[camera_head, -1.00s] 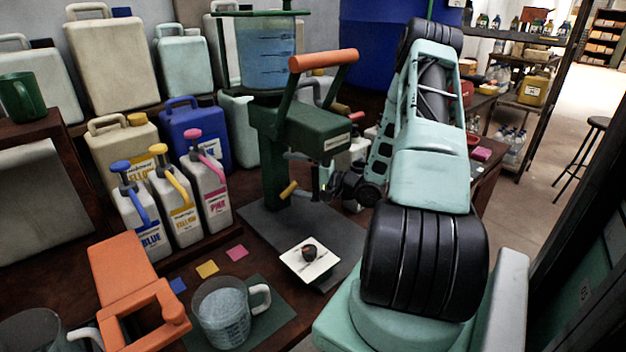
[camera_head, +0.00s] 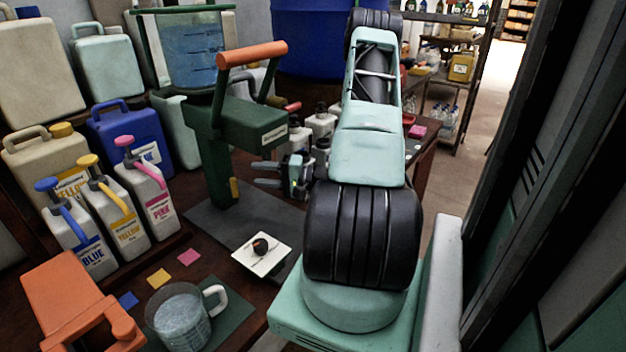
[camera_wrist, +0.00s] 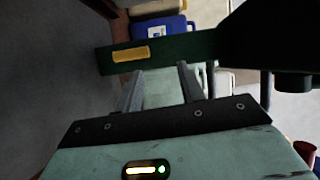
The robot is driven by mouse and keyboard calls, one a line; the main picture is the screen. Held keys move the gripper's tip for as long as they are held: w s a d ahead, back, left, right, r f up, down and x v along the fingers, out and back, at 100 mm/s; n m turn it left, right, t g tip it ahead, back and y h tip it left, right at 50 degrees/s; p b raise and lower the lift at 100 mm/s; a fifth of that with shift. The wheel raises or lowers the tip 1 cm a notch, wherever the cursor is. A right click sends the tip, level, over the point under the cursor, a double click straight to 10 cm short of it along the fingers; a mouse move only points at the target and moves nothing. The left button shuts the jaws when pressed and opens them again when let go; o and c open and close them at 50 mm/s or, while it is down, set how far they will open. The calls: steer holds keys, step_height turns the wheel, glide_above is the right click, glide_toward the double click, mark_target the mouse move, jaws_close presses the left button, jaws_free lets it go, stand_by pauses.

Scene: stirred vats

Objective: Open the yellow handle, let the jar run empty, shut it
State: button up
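The clear jar (camera_head: 192,52) sits high on the green stand (camera_head: 215,150) and holds blue liquid. The yellow handle (camera_head: 234,188) is low on the stand's post and looks nearly upright. In the wrist view the yellow handle (camera_wrist: 131,54) lies along the dark green post, beyond and left of the fingertips. My gripper (camera_head: 257,175) is to the right of the handle, apart from it, fingers pointing left. The wrist view shows its two fingers (camera_wrist: 160,70) spread with nothing between them. The outlet under the jar is not clearly visible.
A clear jug (camera_head: 180,320) with pale blue contents stands on a green mat at the front. Blue, yellow and pink pump bottles (camera_head: 120,215) stand left. An orange lever (camera_head: 252,54) juts above the stand.

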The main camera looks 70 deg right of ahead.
steer(key=p+v, duration=0.2)
steer(key=v, duration=1.1)
steer(key=shift+d+f, duration=0.15)
steer(key=shift+f, duration=0.25)
stand_by(0.5)
steer(key=shift+r+p, duration=0.1)
steer(key=shift+p, duration=0.2)
